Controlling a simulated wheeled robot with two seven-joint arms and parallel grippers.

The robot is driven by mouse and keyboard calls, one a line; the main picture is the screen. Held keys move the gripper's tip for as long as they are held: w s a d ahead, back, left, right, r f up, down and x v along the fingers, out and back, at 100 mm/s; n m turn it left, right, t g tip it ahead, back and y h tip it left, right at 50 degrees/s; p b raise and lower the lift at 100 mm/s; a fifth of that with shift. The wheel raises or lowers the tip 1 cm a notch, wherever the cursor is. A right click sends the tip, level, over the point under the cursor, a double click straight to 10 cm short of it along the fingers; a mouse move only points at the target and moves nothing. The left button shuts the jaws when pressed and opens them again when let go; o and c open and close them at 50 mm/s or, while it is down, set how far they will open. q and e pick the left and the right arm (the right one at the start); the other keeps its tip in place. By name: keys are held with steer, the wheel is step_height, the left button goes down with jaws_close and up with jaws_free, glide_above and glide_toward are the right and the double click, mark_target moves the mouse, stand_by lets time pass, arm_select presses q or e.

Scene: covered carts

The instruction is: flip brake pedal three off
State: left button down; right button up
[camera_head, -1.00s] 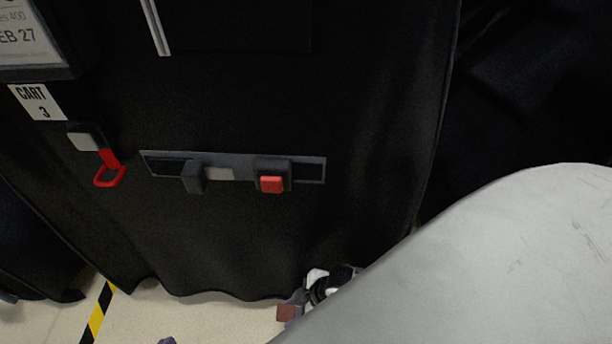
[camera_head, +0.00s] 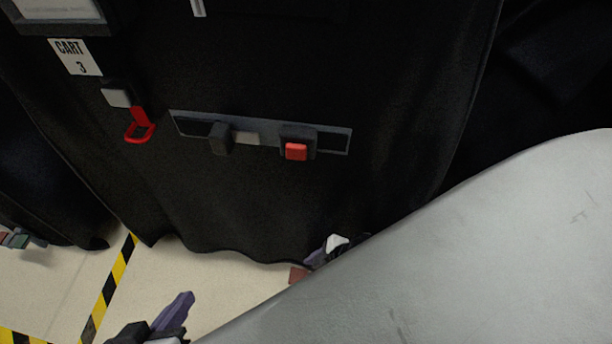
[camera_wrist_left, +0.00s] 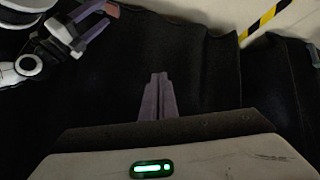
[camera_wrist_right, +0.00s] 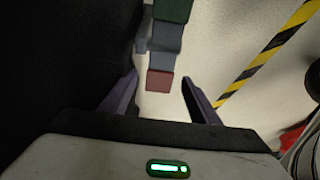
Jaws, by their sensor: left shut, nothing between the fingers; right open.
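The brake pedal shows in the right wrist view with a dull red end block (camera_wrist_right: 159,80), a blue-grey middle and a green block (camera_wrist_right: 172,10) at the top. The red block appears between the fingers of my open right gripper (camera_wrist_right: 157,95), apart from both. In the head view the red block (camera_head: 298,273) sits low by the hem of the cart 3 cover, beside my right gripper (camera_head: 318,258), which my grey arm mostly hides. My left gripper (camera_head: 177,312) is shut and empty over the floor; its closed fingers also show in the left wrist view (camera_wrist_left: 157,98).
The black cart cover (camera_head: 300,210) carries a CART 3 label (camera_head: 75,57), a red pull loop (camera_head: 140,126) and a bar (camera_head: 260,134) with a red button. Another cart's pedal (camera_head: 15,238) is at the left edge. Yellow-black tape (camera_head: 110,285) crosses the open floor.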

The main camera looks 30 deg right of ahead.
steer(key=p+v, duration=0.2)
steer(key=v, duration=0.2)
steer(key=shift+r, duration=0.2)
arm_select(q)
steer(key=a, duration=0.1)
steer(key=a+y+p, duration=0.1)
steer(key=shift+s+a+n+t, duration=0.3)
steer(key=shift+s+n, duration=0.05)
steer(key=shift+n, duration=0.05)
arm_select(e)
steer(key=v, duration=0.3)
steer(key=shift+s+d+r, duration=0.1)
steer(key=shift+s+r, duration=0.1)
steer(key=shift+r, duration=0.1)
